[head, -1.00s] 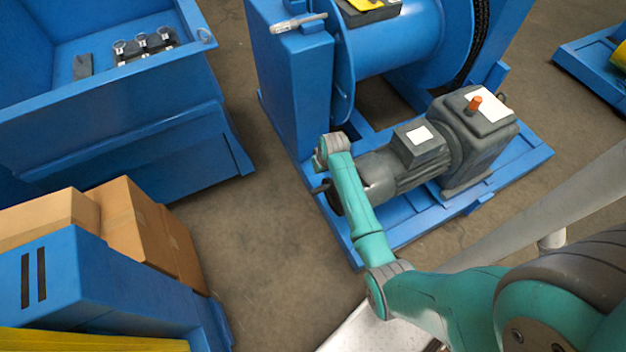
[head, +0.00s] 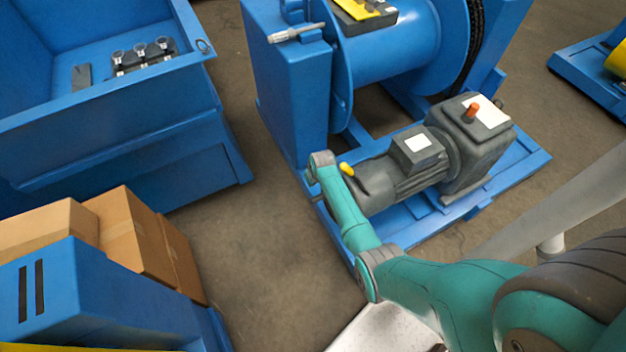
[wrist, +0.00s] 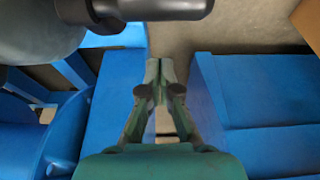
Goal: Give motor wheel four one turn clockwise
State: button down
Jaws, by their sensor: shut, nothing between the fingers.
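The motor (head: 410,175) is a dark grey ribbed unit lying on a blue frame, with a gearbox at its right end. At its left end a yellow knob (head: 346,168) and a dark bar (head: 355,184) show beside my arm. My arm hides the rest of this end, so the full wheel does not show. In the wrist view the rounded grey motor end (wrist: 40,30) fills the upper left, and a black handle-like piece (wrist: 150,9) crosses the top. My gripper (wrist: 158,66) is shut and empty, with its tips below that piece in the picture, apart from it.
A blue drum (head: 385,50) with a chain stands behind the motor. An open blue bin (head: 110,120) stands at the upper left, and cardboard boxes (head: 130,230) at the lower left. Bare floor (head: 250,240) lies between the boxes and the motor frame.

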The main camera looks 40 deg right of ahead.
aim_at(320, 197)
jog(key=shift+s+a+f, duration=0.15)
jog(key=shift+s+a, duration=0.05)
jog(key=shift+s, duration=0.4)
jog(key=shift+s+a+f, duration=0.15)
jog(key=shift+s, duration=0.45)
jog(key=shift+s+a+f, duration=0.15)
jog(key=shift+s+a, duration=0.05)
jog(key=shift+s, duration=0.4)
jog(key=shift+s, duration=0.1)
jog(key=shift+s+a+t, duration=0.15)
jog(key=shift+s+t, duration=0.25)
jog(key=shift+t, duration=0.1)
jog(key=shift+s+a+r, duration=0.2)
jog(key=shift+s+r, duration=0.1)
jog(key=shift+s, duration=0.45)
jog(key=shift+w, duration=0.1)
